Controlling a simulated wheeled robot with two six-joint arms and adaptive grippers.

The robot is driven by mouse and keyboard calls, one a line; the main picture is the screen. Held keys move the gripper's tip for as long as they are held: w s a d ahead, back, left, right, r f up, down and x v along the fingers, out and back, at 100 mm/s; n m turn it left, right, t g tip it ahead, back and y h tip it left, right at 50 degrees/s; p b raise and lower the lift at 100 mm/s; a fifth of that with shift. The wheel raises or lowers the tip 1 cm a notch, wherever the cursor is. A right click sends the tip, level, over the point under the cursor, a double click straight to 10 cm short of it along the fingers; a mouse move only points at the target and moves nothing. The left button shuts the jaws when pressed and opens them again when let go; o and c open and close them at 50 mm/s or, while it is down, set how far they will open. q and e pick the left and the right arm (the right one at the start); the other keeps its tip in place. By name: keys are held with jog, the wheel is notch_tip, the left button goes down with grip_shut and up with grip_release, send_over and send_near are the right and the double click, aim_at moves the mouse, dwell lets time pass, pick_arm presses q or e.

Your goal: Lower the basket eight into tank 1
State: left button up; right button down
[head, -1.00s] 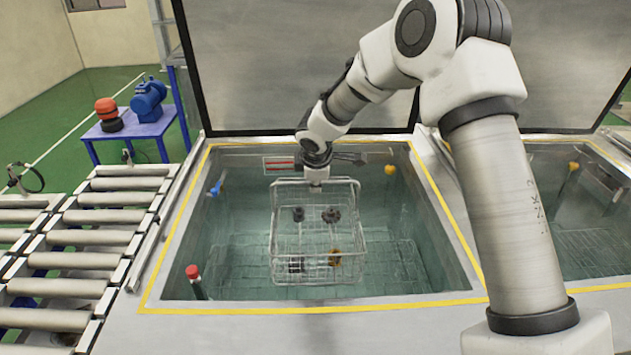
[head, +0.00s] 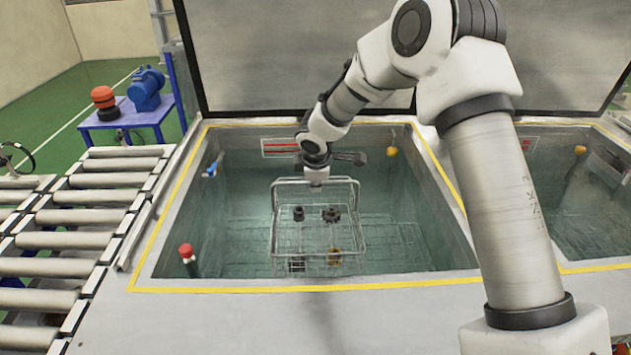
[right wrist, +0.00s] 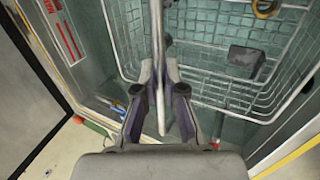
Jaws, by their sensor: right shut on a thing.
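The wire basket (head: 318,226) hangs inside the open tank (head: 385,290) in the middle of the head view, with several small dark and brass parts in it. Its lower part looks to be at or in the greenish water; the exact depth is hard to tell. My right gripper (head: 316,182) is shut on the basket's top handle bar. In the right wrist view the fingers (right wrist: 160,88) close around the handle, and the basket mesh (right wrist: 205,90) shows beyond. My left gripper is out of view. The basket hangs about level, apart from the visible tank walls.
A second open tank (head: 572,205) lies to the right. Roller conveyors (head: 75,240) stand left of the tank. A raised lid (head: 300,60) stands behind it. A red-capped probe (head: 186,252), a blue fitting (head: 211,170) and a yellow fitting (head: 391,151) sit along the tank walls.

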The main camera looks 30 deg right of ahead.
jog(key=shift+w+f+b, duration=0.1)
jog(key=shift+f+b, duration=4.15)
jog(key=shift+f, duration=0.55)
jog(key=shift+f+b, duration=0.5)
jog(key=shift+f, duration=0.05)
jog(key=c, duration=1.2)
grip_release()
jog(key=shift+s+f, duration=0.1)
jog(key=shift+s, duration=0.1)
jog(key=w+d+r+p+v, duration=0.1)
jog(key=p+v, duration=0.4)
jog(key=v, duration=0.6)
jog(key=w+d+r+p+v, duration=0.1)
jog(key=w+p+v, duration=0.2)
jog(key=v, duration=0.9)
jog(key=p, duration=0.3)
jog(key=shift+d+r, duration=0.2)
jog(key=shift+d, duration=0.05)
